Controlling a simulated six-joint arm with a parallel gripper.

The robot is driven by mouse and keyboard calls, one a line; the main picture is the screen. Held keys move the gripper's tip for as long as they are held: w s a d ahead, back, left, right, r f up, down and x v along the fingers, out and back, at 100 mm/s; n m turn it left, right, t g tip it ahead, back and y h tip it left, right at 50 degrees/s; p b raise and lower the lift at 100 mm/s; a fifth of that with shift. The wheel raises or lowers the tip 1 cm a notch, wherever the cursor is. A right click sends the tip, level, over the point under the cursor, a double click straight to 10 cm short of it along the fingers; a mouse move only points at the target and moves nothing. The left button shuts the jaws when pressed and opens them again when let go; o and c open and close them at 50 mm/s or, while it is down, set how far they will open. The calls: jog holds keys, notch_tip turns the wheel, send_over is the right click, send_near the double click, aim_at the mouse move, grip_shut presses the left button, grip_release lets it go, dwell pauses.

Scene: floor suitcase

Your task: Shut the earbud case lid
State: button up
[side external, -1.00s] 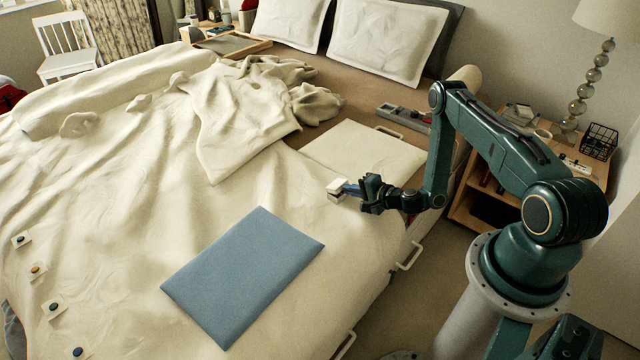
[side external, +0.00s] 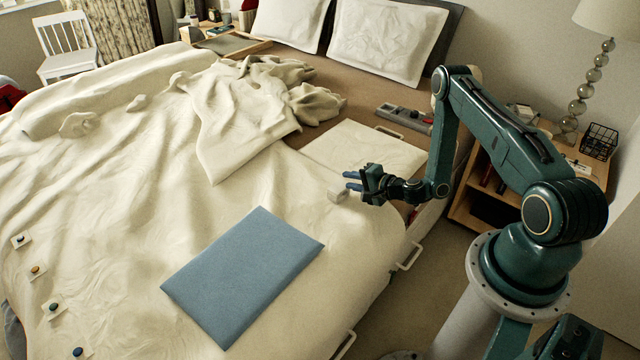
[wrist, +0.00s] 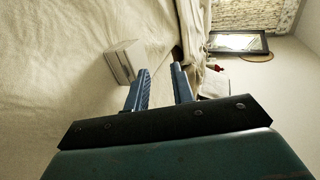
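The earbud case (side external: 338,195) is a small pale box on the cream bed cover, left of and just below my gripper in the side view. It also shows in the wrist view (wrist: 121,62), left of the fingers. It looks like a compact closed block, with a thin seam line along its side and no raised lid visible. My gripper (side external: 349,181) is open and empty, its blue fingers apart. In the wrist view both fingertips (wrist: 156,75) have a clear gap between them, and the case lies outside that gap.
A blue flat mat (side external: 243,275) lies on the bed in front. A pale flat panel (side external: 362,150) lies behind my gripper, with a grey tray (side external: 405,117) beyond. Rumpled bedding (side external: 250,120) rises to the back left. The cover around the case is clear.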

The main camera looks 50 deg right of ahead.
notch_tip(320, 180, up, 16)
jog(key=shift+r, duration=0.25)
dwell(0.8)
dwell(0.3)
jog(key=s+a+r+n+g+y, duration=0.2)
jog(key=a+r+n+y, duration=0.1)
jog(key=a+r+n, duration=0.45)
jog(key=s+a+r+n+g+y, duration=0.2)
jog(key=s+a+r+n+g, duration=0.1)
jog(key=a+r+n, duration=0.5)
jog(key=s+r+n+g+h, duration=0.1)
jog(key=s+r, duration=0.3)
jog(key=s, duration=0.7)
jog(key=s+a+r+n+g+h, duration=0.1)
jog(key=s+r+n+g+h, duration=0.1)
jog(key=s, duration=0.9)
notch_tip(320, 180, up, 2)
jog(key=shift+s+r+h, duration=0.25)
jog(key=shift+s+h, duration=0.05)
jog(key=shift+h, duration=0.5)
